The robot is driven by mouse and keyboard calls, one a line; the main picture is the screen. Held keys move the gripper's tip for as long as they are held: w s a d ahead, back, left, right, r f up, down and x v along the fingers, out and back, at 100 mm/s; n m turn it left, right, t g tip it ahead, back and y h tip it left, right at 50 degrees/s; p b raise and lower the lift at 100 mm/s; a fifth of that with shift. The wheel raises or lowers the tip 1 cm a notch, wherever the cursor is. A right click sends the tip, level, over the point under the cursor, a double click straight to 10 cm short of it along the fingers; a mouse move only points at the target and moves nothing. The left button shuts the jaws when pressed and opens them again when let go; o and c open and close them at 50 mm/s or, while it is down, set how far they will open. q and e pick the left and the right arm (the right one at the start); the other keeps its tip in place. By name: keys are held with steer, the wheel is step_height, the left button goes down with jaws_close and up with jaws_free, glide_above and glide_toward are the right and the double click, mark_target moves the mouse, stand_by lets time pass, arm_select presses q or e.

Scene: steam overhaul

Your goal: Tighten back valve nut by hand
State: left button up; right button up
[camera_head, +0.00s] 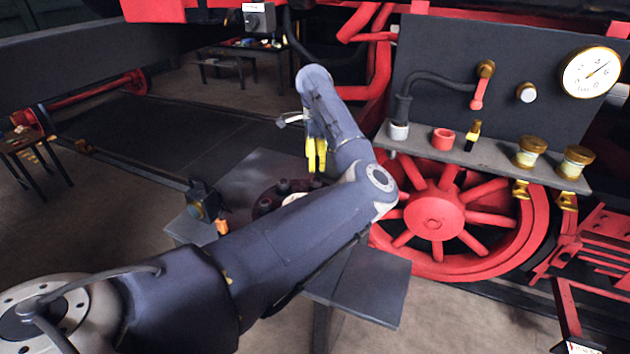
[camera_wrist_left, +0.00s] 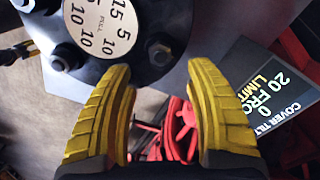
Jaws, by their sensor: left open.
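A dark round valve flange (camera_head: 262,206) sits on a grey table, partly hidden behind my left arm in the head view. In the left wrist view the flange (camera_wrist_left: 110,75) has a pale numbered plate (camera_wrist_left: 100,25) at its centre and dark nuts around its rim. One nut (camera_wrist_left: 160,52) shows just beyond the gap between my fingertips. Another nut (camera_wrist_left: 60,63) is at the lower left of the plate. I cannot tell which is the back one. My left gripper (camera_head: 316,155) is above the flange, its yellow fingers (camera_wrist_left: 160,72) open and empty. My right gripper is not seen.
The grey table (camera_head: 365,285) has bare room at its front right. A small dark device (camera_head: 203,200) stands on its left side. A red-wheeled locomotive (camera_head: 435,215) with a gauge panel (camera_head: 445,50) stands to the right.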

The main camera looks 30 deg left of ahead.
mark_target(315, 179)
arm_select(q)
step_height(315, 179, down, 8)
steer(key=shift+f, duration=0.1)
stand_by(0.4)
steer(key=shift+c, duration=0.2)
jaws_close()
stand_by(0.4)
